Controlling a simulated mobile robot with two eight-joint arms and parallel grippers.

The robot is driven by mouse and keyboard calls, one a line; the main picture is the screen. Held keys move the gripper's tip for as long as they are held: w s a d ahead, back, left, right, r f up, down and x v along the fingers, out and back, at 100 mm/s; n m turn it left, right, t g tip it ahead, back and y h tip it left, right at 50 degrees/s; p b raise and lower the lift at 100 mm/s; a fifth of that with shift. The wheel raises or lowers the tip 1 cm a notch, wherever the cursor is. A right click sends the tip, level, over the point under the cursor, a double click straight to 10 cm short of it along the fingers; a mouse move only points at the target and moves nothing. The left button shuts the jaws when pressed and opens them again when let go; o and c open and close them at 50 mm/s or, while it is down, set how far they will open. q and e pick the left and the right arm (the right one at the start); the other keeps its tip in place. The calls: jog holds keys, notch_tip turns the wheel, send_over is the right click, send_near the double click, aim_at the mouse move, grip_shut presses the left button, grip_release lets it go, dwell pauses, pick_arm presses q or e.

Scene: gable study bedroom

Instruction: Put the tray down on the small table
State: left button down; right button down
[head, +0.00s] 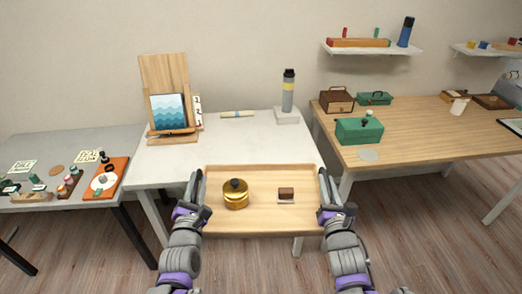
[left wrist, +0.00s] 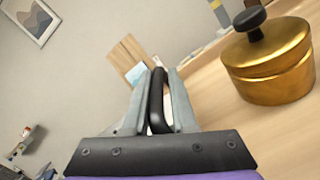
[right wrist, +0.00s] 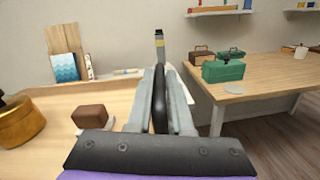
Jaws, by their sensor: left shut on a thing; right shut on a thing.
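The light wooden tray (head: 262,217) is held level between my two grippers, in front of and partly over the near edge of the small white table (head: 225,150). I cannot tell whether it touches the table. My left gripper (head: 195,188) is shut on the tray's left side, on a dark handle (left wrist: 156,100). My right gripper (head: 326,187) is shut on the right side, on a dark handle (right wrist: 160,98). A gold pot with a black knob (head: 236,195) stands on the tray's left half. A small brown block on a pale base (head: 286,194) sits on its right half.
On the white table's back stand an easel with a wave picture (head: 171,112), a rolled paper (head: 238,114) and a bottle on a block (head: 288,92). Its middle is clear. A grey table (head: 40,150) adjoins left, a wooden desk (head: 430,130) right.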

pick_arm(q)
jog(key=shift+a, duration=0.3)
pick_arm(e)
jog(key=shift+d, duration=0.15)
pick_arm(q)
jog(key=shift+d, duration=0.1)
pick_arm(e)
jog(key=shift+w, duration=0.1)
